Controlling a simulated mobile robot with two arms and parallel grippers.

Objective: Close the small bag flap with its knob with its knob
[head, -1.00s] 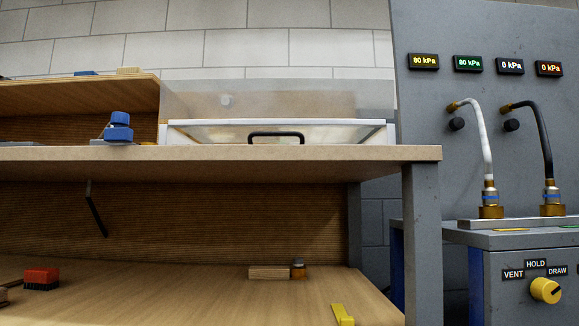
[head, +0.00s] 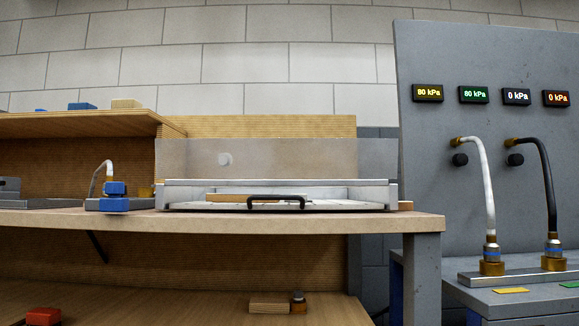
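The small bag flap (head: 300,158) is a clear, hazy panel that stands raised behind a shallow white-framed tray (head: 370,196) on the upper worktop. A black bar handle (head: 277,198) is at the front of the tray. A flat wooden piece (head: 235,198) lies inside the tray. Neither of my grippers is in view.
A blue clamp-like part (head: 115,196) with a pale hose stands left of the tray. At right, a grey panel (head: 440,140) carries gauges and two hoses. Below, a lower shelf (head: 190,305) holds small blocks. The worktop's front edge (head: 230,222) is clear.

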